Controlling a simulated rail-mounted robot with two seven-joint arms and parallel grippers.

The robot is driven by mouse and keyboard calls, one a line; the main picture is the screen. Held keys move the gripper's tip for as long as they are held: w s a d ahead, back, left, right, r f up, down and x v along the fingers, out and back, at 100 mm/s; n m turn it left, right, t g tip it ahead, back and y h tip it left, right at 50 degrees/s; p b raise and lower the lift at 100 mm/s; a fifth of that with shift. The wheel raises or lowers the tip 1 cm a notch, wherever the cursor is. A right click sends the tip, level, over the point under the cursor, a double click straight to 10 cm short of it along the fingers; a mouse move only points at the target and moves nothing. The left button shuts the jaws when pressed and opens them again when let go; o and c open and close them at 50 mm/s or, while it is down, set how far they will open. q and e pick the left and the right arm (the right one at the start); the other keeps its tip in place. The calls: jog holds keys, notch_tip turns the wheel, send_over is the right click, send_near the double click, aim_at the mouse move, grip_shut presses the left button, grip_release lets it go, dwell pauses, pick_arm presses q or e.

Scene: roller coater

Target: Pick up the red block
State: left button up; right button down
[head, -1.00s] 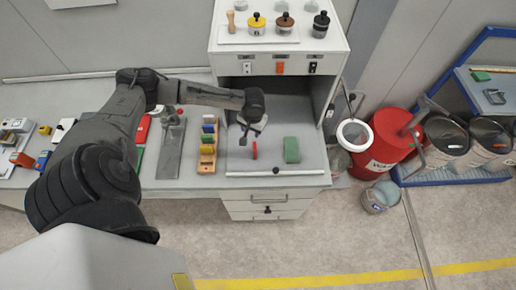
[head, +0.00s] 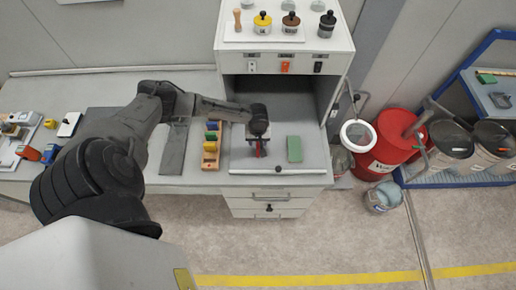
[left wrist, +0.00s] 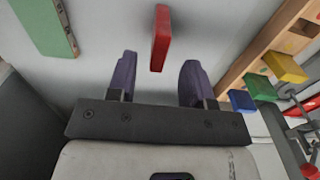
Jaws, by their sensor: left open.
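The red block (head: 258,149) stands on the grey worktop under the open cabinet, partly hidden by my left gripper (head: 258,143) in the head view. In the left wrist view the red block (left wrist: 161,38) lies just ahead of my left gripper (left wrist: 158,72). The gripper is open, with its two dark purple fingers apart and nothing held. The block's near end lines up with the gap between the fingertips. I see no contact. My right gripper is not in view.
A green block (head: 294,149) lies right of the red one. A wooden rack (head: 211,164) with coloured pieces stands to the left. A white bar (head: 285,172) runs along the front edge. Cabinet walls (head: 335,95) rise behind and right.

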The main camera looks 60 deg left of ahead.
aim_at(258, 145)
pick_arm(q)
jog(key=shift+f+p, duration=0.3)
jog(key=shift+f, duration=2.55)
jog(key=shift+c, duration=0.5)
grip_shut()
